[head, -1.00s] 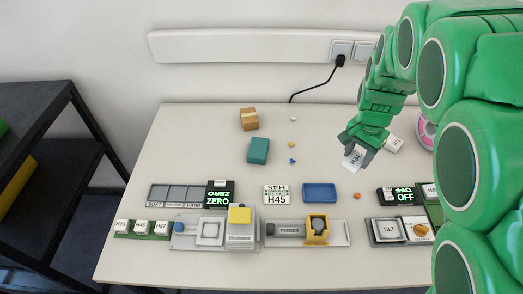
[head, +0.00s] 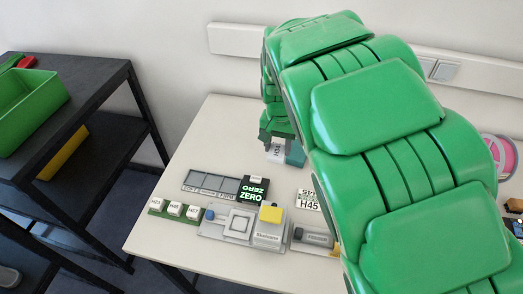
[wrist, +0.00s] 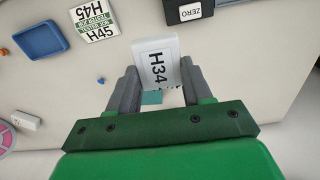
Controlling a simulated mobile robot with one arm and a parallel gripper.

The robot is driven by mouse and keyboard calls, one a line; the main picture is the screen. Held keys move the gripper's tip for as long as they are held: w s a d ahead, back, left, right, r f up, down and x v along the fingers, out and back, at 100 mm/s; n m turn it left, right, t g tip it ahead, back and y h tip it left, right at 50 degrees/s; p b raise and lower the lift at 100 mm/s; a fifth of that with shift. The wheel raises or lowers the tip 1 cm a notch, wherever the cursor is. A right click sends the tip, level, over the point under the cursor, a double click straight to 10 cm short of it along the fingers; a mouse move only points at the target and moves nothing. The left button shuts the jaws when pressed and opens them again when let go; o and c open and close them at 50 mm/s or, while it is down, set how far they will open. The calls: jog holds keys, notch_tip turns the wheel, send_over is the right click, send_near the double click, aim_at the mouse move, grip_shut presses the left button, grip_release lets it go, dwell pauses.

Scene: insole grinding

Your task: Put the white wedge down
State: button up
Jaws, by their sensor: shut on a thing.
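My gripper (head: 277,140) is shut on a white wedge (wrist: 158,62) marked H34, with a finger on each side of it in the wrist view. The wedge also shows small in the head view (head: 275,155), below the fingers and in front of a teal block (head: 295,154). In the wrist view it appears held above the table. Its lower end is hidden by the gripper.
A green rack (head: 192,220) holds several white wedges at the table's front left. Behind it are a grey slotted tray (head: 211,184) and a black ZERO display (head: 252,190). A grey machine (head: 268,236) stands at the front.

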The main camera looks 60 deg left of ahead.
jog(key=shift+s+a+f+n, duration=0.15)
jog(key=shift+s+a, duration=0.15)
jog(key=shift+s, duration=0.15)
jog(key=shift+s+a+r+n, duration=0.15)
jog(key=shift+s+a, duration=0.15)
jog(key=shift+s, duration=0.15)
send_over(262, 149)
jog(key=shift+a+f, duration=0.1)
jog(key=shift+f, duration=6.45)
jog(key=shift+f, duration=0.15)
jog(key=o, duration=1)
